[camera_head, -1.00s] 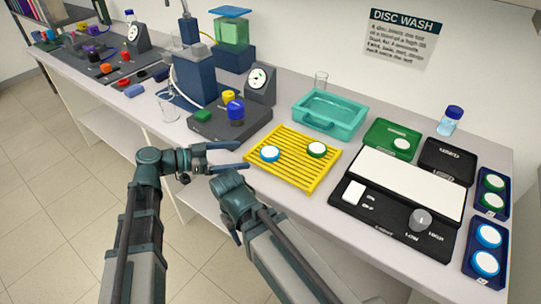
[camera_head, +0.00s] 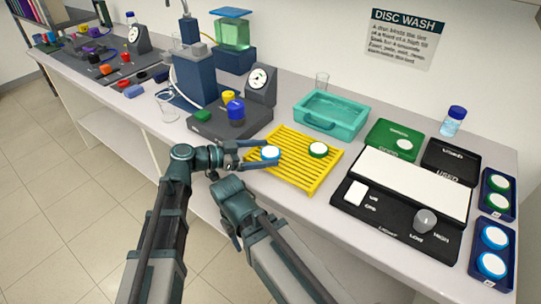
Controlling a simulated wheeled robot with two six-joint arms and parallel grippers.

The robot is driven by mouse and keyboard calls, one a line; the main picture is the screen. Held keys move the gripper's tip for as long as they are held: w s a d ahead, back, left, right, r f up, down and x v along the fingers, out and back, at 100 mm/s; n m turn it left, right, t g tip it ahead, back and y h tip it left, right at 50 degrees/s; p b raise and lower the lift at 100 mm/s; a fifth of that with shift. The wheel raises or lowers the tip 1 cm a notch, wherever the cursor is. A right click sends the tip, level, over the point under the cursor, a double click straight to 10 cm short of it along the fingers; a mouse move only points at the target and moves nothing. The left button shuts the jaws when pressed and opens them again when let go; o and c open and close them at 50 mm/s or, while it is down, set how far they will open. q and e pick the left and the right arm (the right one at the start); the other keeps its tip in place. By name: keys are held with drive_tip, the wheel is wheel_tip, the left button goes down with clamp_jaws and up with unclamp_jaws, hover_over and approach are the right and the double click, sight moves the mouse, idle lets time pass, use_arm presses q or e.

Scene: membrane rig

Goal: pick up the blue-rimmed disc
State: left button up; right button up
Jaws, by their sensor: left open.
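The blue-rimmed disc (camera_head: 270,153), white on top, lies on the left part of the yellow slatted rack (camera_head: 296,172). My left gripper (camera_head: 268,151) is open at the rack's left edge, with one finger on the far side of this disc and one on the near side. I cannot tell whether either finger touches it. A green-rimmed disc (camera_head: 318,149) lies on the same rack to the right. My right arm is folded in front of the bench, and the state of its jaws does not show.
More blue-rimmed discs (camera_head: 494,237) sit in a blue tray at the far right, with green-rimmed discs (camera_head: 498,182) behind. A teal basin (camera_head: 330,127) stands behind the rack. A black device with a white panel (camera_head: 412,183) is to the right, a dark pump unit (camera_head: 220,128) to the left.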

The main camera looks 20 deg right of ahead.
sight(263, 154)
use_arm(q)
drive_tip(key=c, duration=1.3)
drive_tip(key=shift+r, duration=0.15)
wheel_tip(263, 154, up, 10)
drive_tip(key=p, duration=1)
